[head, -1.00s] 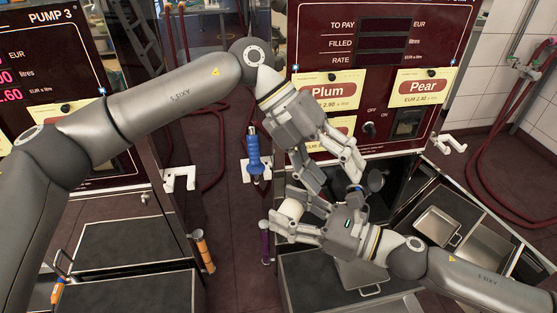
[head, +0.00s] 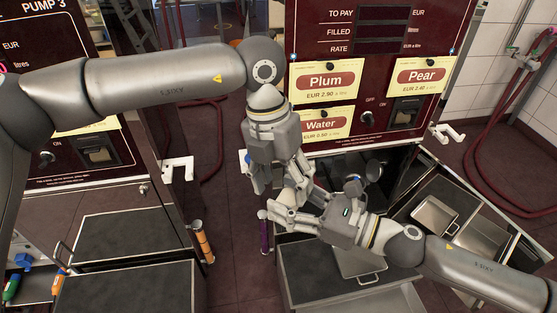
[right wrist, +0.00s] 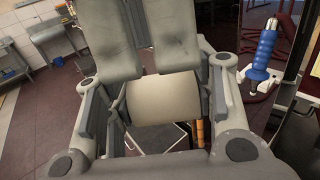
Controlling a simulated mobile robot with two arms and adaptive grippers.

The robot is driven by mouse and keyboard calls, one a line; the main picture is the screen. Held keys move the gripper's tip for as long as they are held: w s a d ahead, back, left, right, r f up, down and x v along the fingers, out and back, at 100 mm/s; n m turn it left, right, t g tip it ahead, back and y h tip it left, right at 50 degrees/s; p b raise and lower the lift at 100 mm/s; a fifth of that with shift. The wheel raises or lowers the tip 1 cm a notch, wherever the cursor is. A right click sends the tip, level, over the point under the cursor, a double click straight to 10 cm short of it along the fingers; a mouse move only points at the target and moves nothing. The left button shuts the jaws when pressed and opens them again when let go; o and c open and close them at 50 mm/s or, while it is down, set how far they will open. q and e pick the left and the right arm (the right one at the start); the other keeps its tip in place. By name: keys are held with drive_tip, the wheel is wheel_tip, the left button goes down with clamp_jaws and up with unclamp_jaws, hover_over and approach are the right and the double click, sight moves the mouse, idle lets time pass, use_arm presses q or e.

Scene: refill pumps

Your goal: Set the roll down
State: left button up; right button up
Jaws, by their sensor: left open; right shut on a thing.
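The roll (right wrist: 163,98) is a plain cream cylinder in the right wrist view, lying crosswise between the fingers of my right gripper (right wrist: 165,100). My right gripper, also in the head view (head: 300,205), is shut on it, above the front of the middle pump. My left gripper (head: 278,185) is open and points down, close beside the right one. Two broad grey fingers, seemingly of the left gripper, reach the roll's upper edge in the right wrist view; whether they touch it I cannot tell. In the head view the grippers hide the roll.
A metal tray (head: 360,262) lies on the dark shelf (head: 305,280) below the grippers, another tray (head: 435,217) to the right. A dark-topped shelf (head: 130,236) at left is bare. A blue nozzle (right wrist: 264,48) hangs nearby. Orange (head: 202,242) and purple (head: 264,232) upright handles stand at pump edges.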

sight(286, 198)
use_arm(q)
drive_tip(key=shift+s+d+f, duration=0.1)
drive_tip(key=shift+d+f, duration=0.1)
drive_tip(key=shift+f, duration=1.05)
drive_tip(key=shift+s+d+f, duration=0.1)
drive_tip(key=shift+d+f, duration=0.1)
drive_tip(key=shift+f, duration=1)
drive_tip(key=c, duration=1.1)
drive_tip(key=shift+c, duration=0.2)
use_arm(e)
drive_tip(key=o, duration=1.1)
drive_tip(key=shift+d, duration=0.1)
